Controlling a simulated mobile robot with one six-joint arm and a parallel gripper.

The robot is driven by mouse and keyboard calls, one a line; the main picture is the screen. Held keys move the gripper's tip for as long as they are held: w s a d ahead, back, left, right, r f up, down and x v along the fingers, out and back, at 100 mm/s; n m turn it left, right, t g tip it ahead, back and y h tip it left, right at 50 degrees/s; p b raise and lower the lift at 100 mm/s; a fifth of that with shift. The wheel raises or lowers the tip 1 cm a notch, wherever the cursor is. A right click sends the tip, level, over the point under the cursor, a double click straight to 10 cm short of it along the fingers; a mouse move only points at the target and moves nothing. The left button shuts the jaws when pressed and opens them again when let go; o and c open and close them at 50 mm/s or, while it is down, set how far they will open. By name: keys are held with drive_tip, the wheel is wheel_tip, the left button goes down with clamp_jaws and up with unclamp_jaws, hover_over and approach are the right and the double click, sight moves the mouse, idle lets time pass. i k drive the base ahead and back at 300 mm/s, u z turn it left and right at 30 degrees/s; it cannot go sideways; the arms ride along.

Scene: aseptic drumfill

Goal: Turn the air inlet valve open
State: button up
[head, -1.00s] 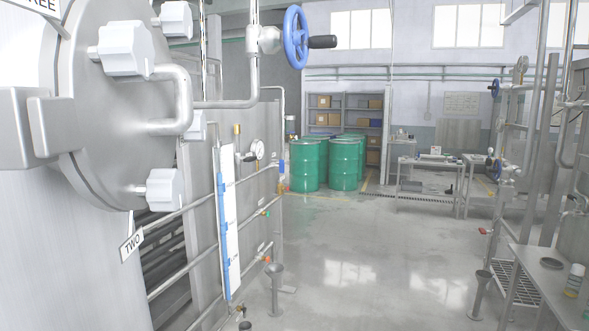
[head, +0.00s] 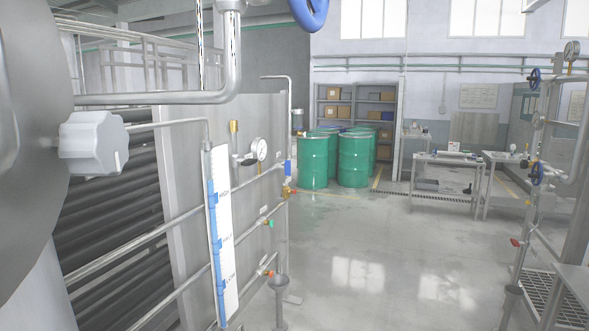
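No valve carries a readable air inlet label, so I cannot tell which one it is. A pressure gauge (head: 259,149) with a dark lever (head: 247,161) beside it sits on the piping of the left-hand panel. A valve with a blue handle (head: 288,168) is at the panel's right edge. Below are a small green-handled valve (head: 270,223) and an orange-handled valve (head: 268,273). A blue handwheel (head: 312,14) is cut off by the top edge. Whether any valve is open or shut is unclear. My gripper is not in view.
A large steel vessel (head: 25,130) with a grey knob (head: 93,143) fills the near left. A level gauge (head: 220,230) stands before the panel. Green drums (head: 313,162) stand behind. The middle floor (head: 370,260) is clear; piping lines the right.

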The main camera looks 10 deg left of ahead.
sight(286, 167)
drive_tip(key=u, duration=0.35)
drive_tip(key=i, duration=1.35)
drive_tip(key=u, duration=0.25)
